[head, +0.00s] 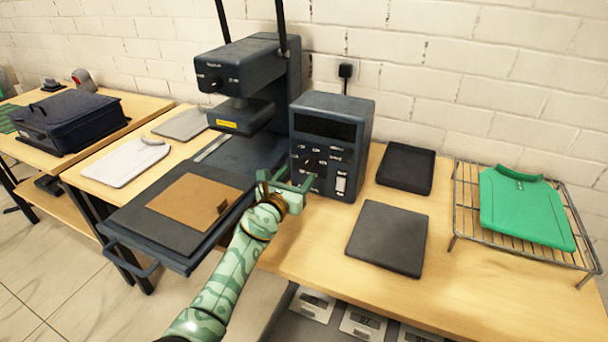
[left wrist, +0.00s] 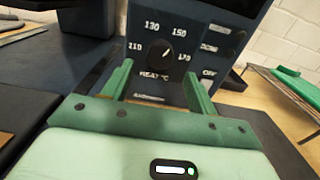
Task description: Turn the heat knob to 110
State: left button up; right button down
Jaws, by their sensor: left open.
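The control box (head: 330,135) stands upright at the table's back, with a dark display above its knobs and buttons. The round black heat knob (left wrist: 158,53) is on its front, ringed by the marks 110, 130, 150 and 170 above the words HEAT °C. Its pale pointer line leans up and right, toward 150. The knob is small in the head view (head: 308,162). My left gripper (head: 286,180) is open in front of the box. In the left wrist view its green fingers (left wrist: 157,70) stand either side of the knob, slightly low, with nothing between them. My right gripper is not seen.
A heat press (head: 245,70) stands left of the box, with a brown sheet (head: 193,205) on its pulled-out platen. A dark pad (head: 388,237) and a black tray (head: 406,167) lie right. A wire rack (head: 465,205) holds a green shirt (head: 525,207).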

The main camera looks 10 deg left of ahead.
aim_at(305, 165)
pick_arm(q)
jog(key=w, duration=0.1)
jog(key=w+b, duration=0.2)
jog(key=w, duration=0.1)
jog(key=shift+d+f, duration=0.25)
jog(key=shift+d, duration=0.1)
jog(key=shift+w+r, duration=0.2)
jog(key=shift+w, duration=0.1)
jog(key=shift+r, duration=0.1)
jog(key=c, duration=1)
